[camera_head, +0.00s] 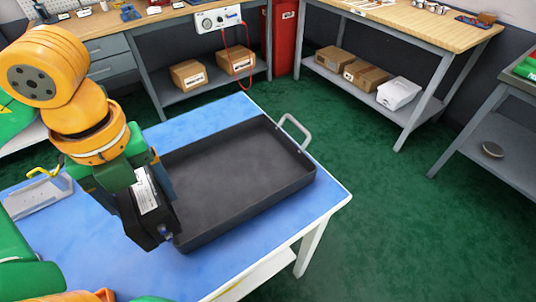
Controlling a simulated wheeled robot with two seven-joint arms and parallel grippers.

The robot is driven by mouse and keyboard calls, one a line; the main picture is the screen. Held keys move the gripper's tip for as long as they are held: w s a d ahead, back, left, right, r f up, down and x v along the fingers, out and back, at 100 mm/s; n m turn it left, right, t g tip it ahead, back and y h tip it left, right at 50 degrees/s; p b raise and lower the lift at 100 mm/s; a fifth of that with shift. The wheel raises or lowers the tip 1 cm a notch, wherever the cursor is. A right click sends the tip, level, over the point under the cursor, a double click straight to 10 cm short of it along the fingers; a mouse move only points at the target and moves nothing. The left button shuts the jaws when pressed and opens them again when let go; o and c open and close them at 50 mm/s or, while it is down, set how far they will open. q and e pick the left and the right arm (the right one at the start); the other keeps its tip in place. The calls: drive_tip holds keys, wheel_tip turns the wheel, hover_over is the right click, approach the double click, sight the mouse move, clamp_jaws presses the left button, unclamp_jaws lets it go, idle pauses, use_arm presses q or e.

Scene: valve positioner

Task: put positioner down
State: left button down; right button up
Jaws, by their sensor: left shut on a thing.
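A black box-shaped positioner (141,217) with a white label is held upright by my left gripper (138,184), which is shut on it. It is at the left end of a dark tray (300,184), at or just outside the tray's near left corner. I cannot tell whether it touches the blue table top (215,270) or the tray wall. The tray looks empty inside, and its handle shows at the far right. My right gripper is not in view.
A grey metal bracket (35,197) with a yellow part lies on the table at the left. The blue table top is clear in front of the tray. Workbenches with boxes (189,75) on low shelves stand behind. Green floor (400,230) is free at the right.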

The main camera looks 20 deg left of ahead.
use_arm(q)
drive_tip(key=b, duration=0.4)
approach(209, 187)
drive_tip(key=s+r, duration=0.2)
drive_tip(key=s, duration=0.3)
drive_tip(key=w+f+b, duration=0.1)
drive_tip(key=w+f, duration=0.2)
drive_tip(key=shift+w+a+f, duration=0.1)
drive_tip(key=shift+w+f, duration=0.05)
drive_tip(key=shift+f, duration=0.1)
drive_tip(key=shift+w+f, duration=0.1)
drive_tip(key=shift+w, duration=0.2)
drive_tip(key=f, duration=0.2)
drive_tip(key=w+f, duration=0.1)
drive_tip(key=f, duration=0.1)
drive_tip(key=shift+f, duration=0.1)
drive_tip(key=shift+s+f, duration=0.1)
unclamp_jaws()
drive_tip(key=shift+r, duration=0.2)
wheel_tip(209, 187, up, 12)
drive_tip(key=p, duration=0.4)
